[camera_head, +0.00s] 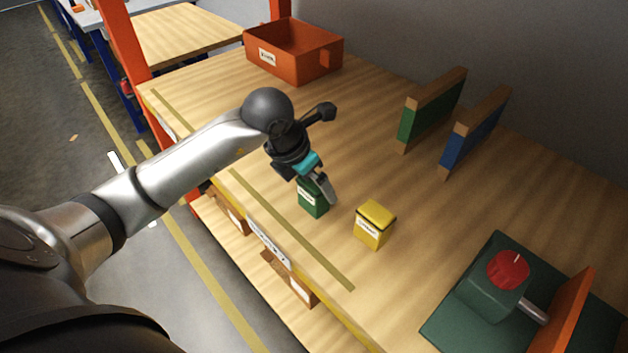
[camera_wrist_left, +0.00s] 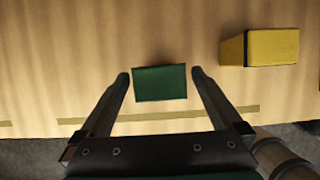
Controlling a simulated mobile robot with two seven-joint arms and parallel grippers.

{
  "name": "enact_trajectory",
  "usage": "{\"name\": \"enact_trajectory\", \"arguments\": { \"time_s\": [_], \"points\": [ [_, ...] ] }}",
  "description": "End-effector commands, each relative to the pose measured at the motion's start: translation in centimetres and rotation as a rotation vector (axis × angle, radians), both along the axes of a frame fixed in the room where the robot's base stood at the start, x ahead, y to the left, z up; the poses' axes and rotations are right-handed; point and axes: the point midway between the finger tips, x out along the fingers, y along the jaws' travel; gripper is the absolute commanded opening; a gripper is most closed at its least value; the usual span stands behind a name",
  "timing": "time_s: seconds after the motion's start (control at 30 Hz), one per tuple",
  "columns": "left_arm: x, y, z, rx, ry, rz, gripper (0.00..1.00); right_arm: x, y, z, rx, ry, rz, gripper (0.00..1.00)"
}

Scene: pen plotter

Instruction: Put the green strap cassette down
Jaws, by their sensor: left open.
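The green strap cassette (camera_head: 313,200) stands on the wooden table near its front edge, with a pale label on its front side. In the left wrist view its green top (camera_wrist_left: 160,83) lies between my two finger tips, with a gap on each side. My left gripper (camera_head: 322,188) is open, directly above and around the cassette, and partly hides it in the head view. It also shows in the left wrist view (camera_wrist_left: 161,78). My right gripper is not in view.
A yellow labelled box (camera_head: 375,226) stands just right of the cassette; it also shows in the left wrist view (camera_wrist_left: 268,47). An orange bin (camera_head: 293,52) is at the back. Green (camera_head: 430,108) and blue (camera_head: 474,133) upright panels and a dark green fixture with a red knob (camera_head: 508,269) stand right.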

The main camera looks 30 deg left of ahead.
Motion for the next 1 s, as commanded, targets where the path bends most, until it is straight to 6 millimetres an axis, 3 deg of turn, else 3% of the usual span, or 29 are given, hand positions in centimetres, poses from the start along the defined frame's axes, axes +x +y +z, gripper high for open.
{"name": "enact_trajectory", "arguments": {
  "time_s": [0.3, 0.5, 0.7, 1.0],
  "points": [
    [-2.3, 1.0, 6.5, 0.005, -0.006, 0.0, 1.0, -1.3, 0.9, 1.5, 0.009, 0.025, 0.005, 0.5],
    [-3.6, 1.4, 9.5, 0.003, -0.003, 0.001, 1.0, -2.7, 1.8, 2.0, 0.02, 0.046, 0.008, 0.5],
    [-4.1, 1.5, 10.5, 0.002, -0.002, 0.0, 1.0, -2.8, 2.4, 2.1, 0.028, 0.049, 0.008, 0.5],
    [-4.1, 1.5, 10.6, 0.001, -0.002, 0.001, 1.0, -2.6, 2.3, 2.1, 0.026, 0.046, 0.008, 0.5]
  ]
}}
